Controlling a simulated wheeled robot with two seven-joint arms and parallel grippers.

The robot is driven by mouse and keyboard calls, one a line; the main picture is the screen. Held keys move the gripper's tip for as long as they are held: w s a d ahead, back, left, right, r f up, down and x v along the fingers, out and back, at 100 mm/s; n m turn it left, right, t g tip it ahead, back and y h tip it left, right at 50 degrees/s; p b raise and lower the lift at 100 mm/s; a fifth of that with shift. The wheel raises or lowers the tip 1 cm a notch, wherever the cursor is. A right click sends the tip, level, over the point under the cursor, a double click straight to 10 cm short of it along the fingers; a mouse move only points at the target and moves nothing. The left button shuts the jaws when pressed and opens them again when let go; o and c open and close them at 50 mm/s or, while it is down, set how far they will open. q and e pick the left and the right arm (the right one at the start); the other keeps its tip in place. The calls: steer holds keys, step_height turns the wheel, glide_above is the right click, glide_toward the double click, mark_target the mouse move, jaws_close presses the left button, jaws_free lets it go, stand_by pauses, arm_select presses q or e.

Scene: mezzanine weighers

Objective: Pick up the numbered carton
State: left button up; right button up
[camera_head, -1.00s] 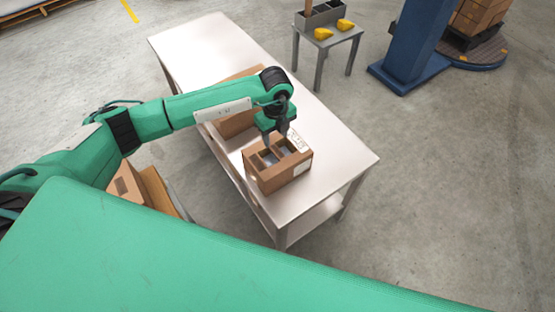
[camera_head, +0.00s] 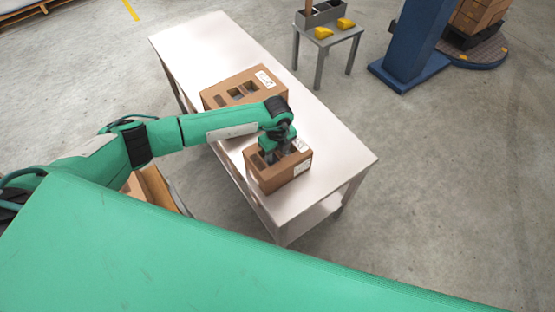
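A brown carton (camera_head: 284,175) with cut-out openings in its top and white labels stands near the front end of the pale table (camera_head: 331,145). A second, larger brown carton (camera_head: 221,98) with openings and a white label stands further back on the table. I cannot read a number on either. My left gripper (camera_head: 283,150) points down at the top of the nearer carton. Its fingers are small and partly hidden by the wrist and carton top, so I cannot tell whether they are open or shut. My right gripper is not in view.
A small grey table (camera_head: 338,38) with yellow items (camera_head: 345,23) and a grey bin stands behind. A blue column (camera_head: 415,45) and stacked cartons (camera_head: 478,17) are at back right. More cardboard (camera_head: 157,190) lies left of the table, below its top. The floor at right is clear.

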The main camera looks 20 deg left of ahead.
arm_select(q)
jaws_close()
steer(key=shift+r, duration=0.15)
